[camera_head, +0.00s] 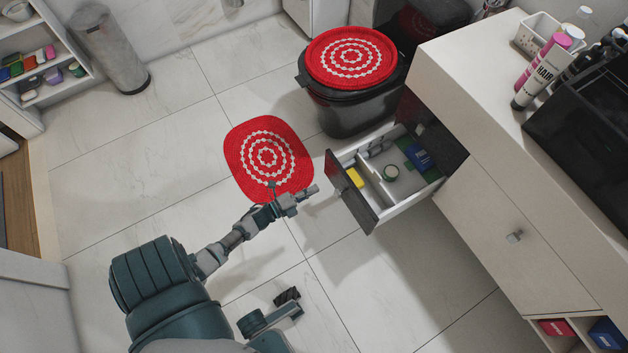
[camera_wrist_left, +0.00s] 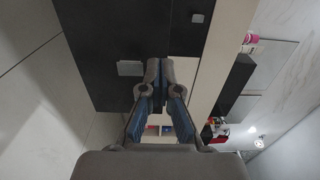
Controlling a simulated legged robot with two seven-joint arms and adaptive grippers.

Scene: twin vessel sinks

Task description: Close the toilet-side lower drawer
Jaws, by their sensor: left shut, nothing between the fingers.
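The toilet-side lower drawer (camera_head: 357,200) stands pulled out from the cabinet, beside the toilet. Its dark front faces my left gripper.
The black toilet (camera_head: 340,105) with a red lid cover stands behind the drawer. The white cabinet (camera_head: 500,215) fills the right side.

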